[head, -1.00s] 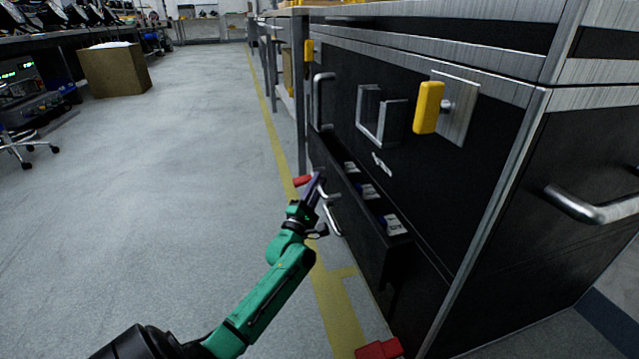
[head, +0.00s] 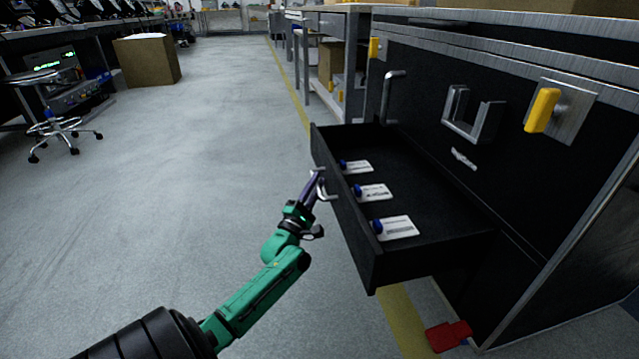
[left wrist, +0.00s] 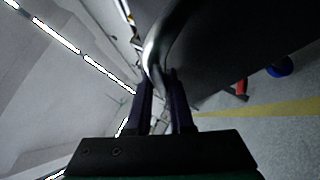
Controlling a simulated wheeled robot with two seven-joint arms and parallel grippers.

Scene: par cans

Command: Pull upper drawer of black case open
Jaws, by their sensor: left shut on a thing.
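The black case (head: 415,75) stands at the right in the head view. Its drawer (head: 347,222) is pulled well out, and its inside shows several white cards with blue parts, such as this card (head: 396,228). The silver drawer handle (head: 325,190) is on the drawer's front. My left gripper (head: 316,180) is at that handle, shut on it. In the left wrist view the handle (left wrist: 157,52) curves up from between the two dark fingers (left wrist: 161,98). My right gripper is not in view.
A red piece (head: 449,336) lies low by the case's foot. Yellow latches, such as this latch (head: 542,110), sit on the case front. A wheeled stool (head: 55,125) and a cardboard box (head: 147,60) stand at the left. The grey floor (head: 215,190) between is clear.

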